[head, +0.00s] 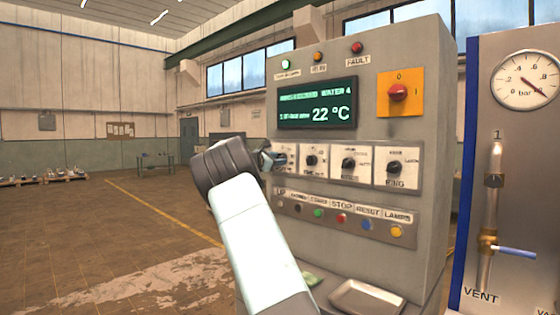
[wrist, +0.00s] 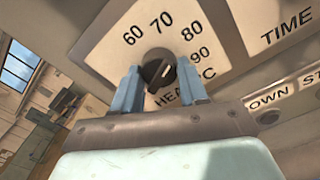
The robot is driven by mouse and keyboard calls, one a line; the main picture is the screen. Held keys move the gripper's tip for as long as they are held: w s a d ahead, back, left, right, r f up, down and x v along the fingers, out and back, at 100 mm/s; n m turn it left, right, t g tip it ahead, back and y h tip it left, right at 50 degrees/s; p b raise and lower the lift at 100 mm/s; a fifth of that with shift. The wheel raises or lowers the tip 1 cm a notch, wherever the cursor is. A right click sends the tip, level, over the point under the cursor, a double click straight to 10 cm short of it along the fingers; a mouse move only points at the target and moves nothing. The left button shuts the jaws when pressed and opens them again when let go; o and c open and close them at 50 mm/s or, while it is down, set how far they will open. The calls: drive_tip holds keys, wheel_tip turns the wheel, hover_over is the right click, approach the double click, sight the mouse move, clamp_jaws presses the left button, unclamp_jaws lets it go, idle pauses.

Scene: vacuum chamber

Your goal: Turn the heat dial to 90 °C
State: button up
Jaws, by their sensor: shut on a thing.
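The heat dial (wrist: 156,70) is a dark round knob on a pale plate marked 60, 70, 80 and 90, with a partly covered HEAT °C label. My gripper (wrist: 159,73) is shut on the dial, one blue-grey finger on each side. In the head view my gripper (head: 268,158) is at the leftmost dial plate (head: 288,152) and hides most of that dial. The green display (head: 317,104) reads 22 °C.
Three more dial plates run to the right, the nearest being the TIME plate (head: 314,161). Below is a row of coloured buttons (head: 342,219). A red switch (head: 398,93) on yellow is upper right. A metal tray (head: 366,298) lies below. Open floor (head: 100,230) is at left.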

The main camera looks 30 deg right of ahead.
drive_tip(key=shift+w+a+m, duration=0.1)
drive_tip(key=shift+a+m, duration=0.05)
drive_tip(key=shift+m, duration=1.5)
drive_tip(key=shift+w+a+m, duration=0.1)
drive_tip(key=shift+m, duration=1.6)
drive_tip(key=shift+w+a+m, duration=0.1)
drive_tip(key=shift+a+m, duration=0.05)
drive_tip(key=shift+m, duration=1.5)
drive_tip(key=o, duration=0.8)
drive_tip(key=shift+f, duration=0.1)
drive_tip(key=shift+c, duration=0.2)
drive_tip(key=o, duration=0.3)
drive_tip(key=shift+s+d, duration=0.1)
drive_tip(key=shift+d, duration=0.1)
drive_tip(key=v, duration=1.4)
drive_tip(key=shift+d, duration=0.1)
